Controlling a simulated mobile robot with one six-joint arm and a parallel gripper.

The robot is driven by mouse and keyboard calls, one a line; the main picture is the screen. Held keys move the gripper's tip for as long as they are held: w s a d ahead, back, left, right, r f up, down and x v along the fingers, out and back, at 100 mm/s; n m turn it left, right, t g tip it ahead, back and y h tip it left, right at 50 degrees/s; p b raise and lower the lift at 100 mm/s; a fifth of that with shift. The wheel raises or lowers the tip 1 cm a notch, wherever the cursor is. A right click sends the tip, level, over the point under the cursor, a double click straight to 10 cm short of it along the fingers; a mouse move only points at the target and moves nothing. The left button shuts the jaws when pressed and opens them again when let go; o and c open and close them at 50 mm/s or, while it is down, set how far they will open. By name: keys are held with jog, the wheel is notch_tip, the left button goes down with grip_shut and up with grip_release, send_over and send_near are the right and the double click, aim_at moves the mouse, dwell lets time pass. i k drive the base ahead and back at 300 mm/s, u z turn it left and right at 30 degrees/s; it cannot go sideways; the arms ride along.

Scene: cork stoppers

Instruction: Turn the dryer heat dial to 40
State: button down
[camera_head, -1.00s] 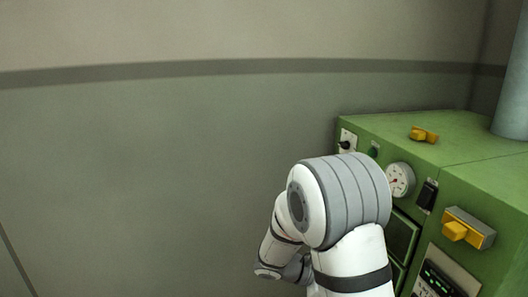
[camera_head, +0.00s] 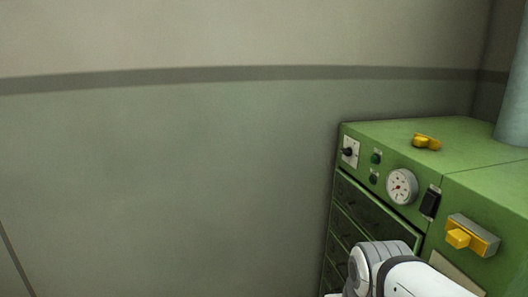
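The green dryer cabinet (camera_head: 395,140) stands at the right in the head view. On its front, near the upper left, is a white plate with a black knob (camera_head: 348,152). A round white gauge (camera_head: 402,187) with a needle sits further right; its markings are too small to read. I cannot tell for sure which control is the heat dial, nor read its setting. My white and grey arm (camera_head: 385,268) shows at the bottom right, in front of the cabinet's lower front. My gripper is out of view.
Two dark green buttons (camera_head: 376,158) sit between knob and gauge. A black switch (camera_head: 430,202) and a yellow lever on a grey box (camera_head: 458,237) are to the right. A yellow piece (camera_head: 427,141) lies on top. A grey-blue pipe (camera_head: 514,105) rises at right. The left is bare wall.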

aim_at(348, 152)
jog(key=z, duration=0.1)
jog(key=k, duration=1)
jog(key=u, duration=0.65)
jog(key=i, duration=1.6)
jog(key=z, duration=0.75)
